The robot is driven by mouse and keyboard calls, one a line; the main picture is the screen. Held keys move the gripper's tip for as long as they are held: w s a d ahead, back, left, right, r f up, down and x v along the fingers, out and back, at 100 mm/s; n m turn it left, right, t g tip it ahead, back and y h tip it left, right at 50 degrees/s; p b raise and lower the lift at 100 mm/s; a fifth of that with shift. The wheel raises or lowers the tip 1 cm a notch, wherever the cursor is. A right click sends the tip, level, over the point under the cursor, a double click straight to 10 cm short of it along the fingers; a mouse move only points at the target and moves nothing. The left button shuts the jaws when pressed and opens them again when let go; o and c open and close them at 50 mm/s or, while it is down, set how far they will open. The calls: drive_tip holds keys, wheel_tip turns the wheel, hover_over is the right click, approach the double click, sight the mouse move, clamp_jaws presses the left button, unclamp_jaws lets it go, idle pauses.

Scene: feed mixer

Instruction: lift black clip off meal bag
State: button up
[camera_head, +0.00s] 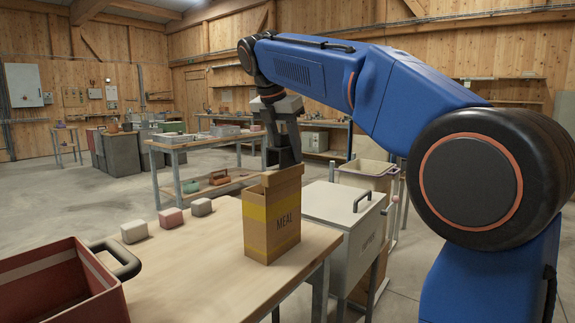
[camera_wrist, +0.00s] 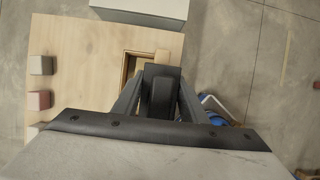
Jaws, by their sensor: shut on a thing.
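The meal bag (camera_head: 272,222) is a tan, box-shaped bag with a yellow band and the word MEAL, upright near the table's right edge. Its open top (camera_wrist: 130,67) shows in the wrist view. My gripper (camera_head: 284,158) points down at the bag's top edge. In the wrist view my gripper (camera_wrist: 162,78) is shut on the black clip (camera_wrist: 161,98), a dark piece between the fingers. The fingers mostly hide the clip in the head view. I cannot tell whether it still touches the bag's rim.
The wooden table (camera_head: 190,265) holds a red crate (camera_head: 62,285) at left and three small blocks (camera_head: 172,218) behind. A pale lidded bin (camera_head: 345,215) with a dark handle stands close on the bag's right. The tabletop left of the bag is clear.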

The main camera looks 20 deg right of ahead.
drive_tip(key=shift+r, duration=5.05)
